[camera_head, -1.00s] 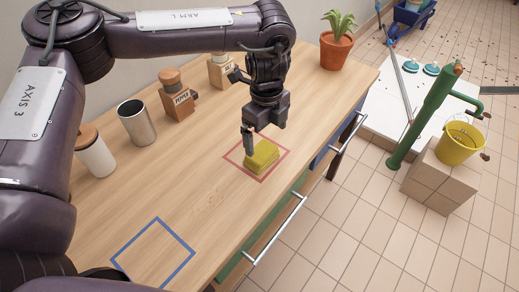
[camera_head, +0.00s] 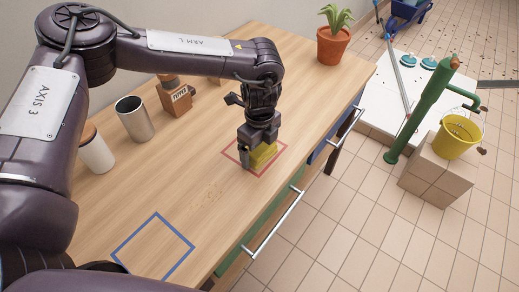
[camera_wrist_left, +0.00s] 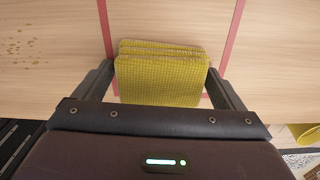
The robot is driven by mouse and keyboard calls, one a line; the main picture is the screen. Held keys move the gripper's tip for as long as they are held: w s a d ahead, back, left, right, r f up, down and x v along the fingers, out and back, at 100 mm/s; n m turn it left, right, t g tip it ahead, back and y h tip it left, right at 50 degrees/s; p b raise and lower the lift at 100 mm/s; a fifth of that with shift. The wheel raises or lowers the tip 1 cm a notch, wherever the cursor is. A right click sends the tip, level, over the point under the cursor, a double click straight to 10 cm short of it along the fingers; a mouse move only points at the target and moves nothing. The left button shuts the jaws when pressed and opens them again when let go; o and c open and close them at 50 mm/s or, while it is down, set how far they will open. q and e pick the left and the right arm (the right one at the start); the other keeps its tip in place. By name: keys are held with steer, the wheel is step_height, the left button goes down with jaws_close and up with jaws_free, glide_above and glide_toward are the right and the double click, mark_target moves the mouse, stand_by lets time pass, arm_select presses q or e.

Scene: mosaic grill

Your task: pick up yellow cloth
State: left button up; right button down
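The yellow cloth (camera_head: 263,154) is a folded, stacked pad lying on the wooden table inside a red square outline (camera_head: 276,165). My left gripper (camera_head: 247,163) is down at it, pointing downward and hiding part of it. In the left wrist view the cloth (camera_wrist_left: 162,78) lies between the two fingers of my left gripper (camera_wrist_left: 160,72), one on each side. The fingers stand wide, with their tips close beside the cloth's edges; I see no clear squeeze on it. My right gripper is not in view.
A blue square outline (camera_head: 154,248) marks the near table. A metal cup (camera_head: 135,119), a white jar (camera_head: 96,150) and a pepper box (camera_head: 175,97) stand along the back. A potted plant (camera_head: 333,46) stands at the far end. Drawer handles (camera_head: 273,226) stick out at the front edge.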

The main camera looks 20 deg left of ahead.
arm_select(q)
steer(key=c, duration=0.6)
steer(key=shift+r, duration=0.1)
steer(key=shift+c, duration=0.2)
step_height(320, 180, up, 20)
steer(key=p, duration=0.1)
steer(key=shift+p, duration=0.4)
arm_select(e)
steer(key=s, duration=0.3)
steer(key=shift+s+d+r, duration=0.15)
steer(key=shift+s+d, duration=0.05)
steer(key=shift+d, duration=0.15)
